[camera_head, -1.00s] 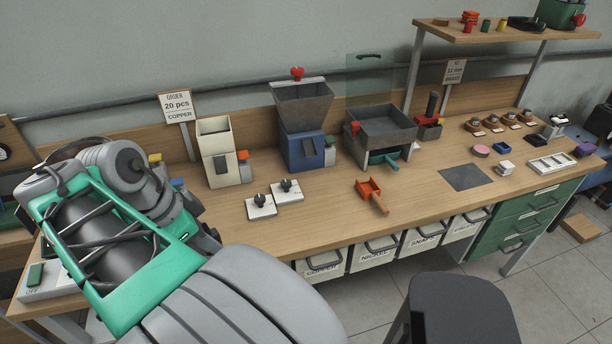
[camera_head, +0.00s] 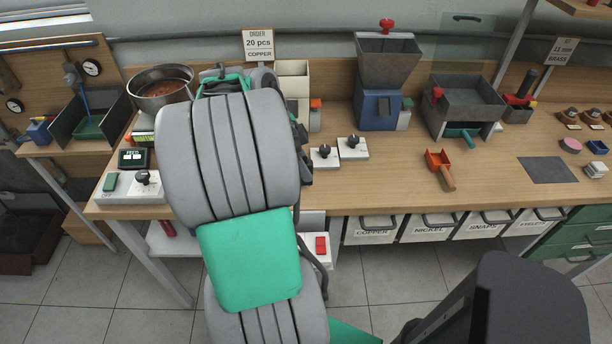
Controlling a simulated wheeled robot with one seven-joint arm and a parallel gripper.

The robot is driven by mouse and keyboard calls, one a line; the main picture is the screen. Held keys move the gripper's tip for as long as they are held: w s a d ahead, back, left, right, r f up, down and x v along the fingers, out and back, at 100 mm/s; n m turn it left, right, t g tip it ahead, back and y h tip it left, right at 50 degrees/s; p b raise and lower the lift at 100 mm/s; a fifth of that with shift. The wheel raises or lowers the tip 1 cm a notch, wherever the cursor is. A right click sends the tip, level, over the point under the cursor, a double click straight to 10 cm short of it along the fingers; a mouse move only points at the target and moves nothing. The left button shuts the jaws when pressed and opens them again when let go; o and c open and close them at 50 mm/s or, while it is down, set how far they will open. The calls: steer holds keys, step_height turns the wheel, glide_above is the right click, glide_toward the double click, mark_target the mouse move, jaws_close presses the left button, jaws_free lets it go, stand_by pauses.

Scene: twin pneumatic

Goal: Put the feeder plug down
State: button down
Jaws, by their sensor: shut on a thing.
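My arm rises from the bottom and covers the left-middle of the bench. Its far end is folded away behind the grey and green links, so my gripper's fingers are hidden. I cannot make out the feeder plug anywhere in view; it may be behind the arm. A round metal bowl (camera_head: 150,97) with copper-coloured contents stands just left of the arm. A white box with a black knob (camera_head: 143,178) and a green switch sits at the bench's left front, with a small dark display (camera_head: 132,158) behind it.
Two white knob boxes (camera_head: 323,156) (camera_head: 353,147) stand right of the arm. Beyond are a blue hopper machine (camera_head: 378,108), a grey tray (camera_head: 466,103) and an orange scoop (camera_head: 439,162). The wooden bench (camera_head: 400,185) is clear around the scoop. A dark stool (camera_head: 505,305) stands in front.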

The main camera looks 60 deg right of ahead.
steer(key=shift+d+f, duration=0.15)
steer(key=shift+f, duration=0.8)
steer(key=shift+d+f, duration=0.15)
steer(key=shift+f, duration=0.8)
steer(key=shift+f, duration=0.1)
steer(key=shift+f, duration=0.15)
steer(key=c, duration=1.3)
jaws_free()
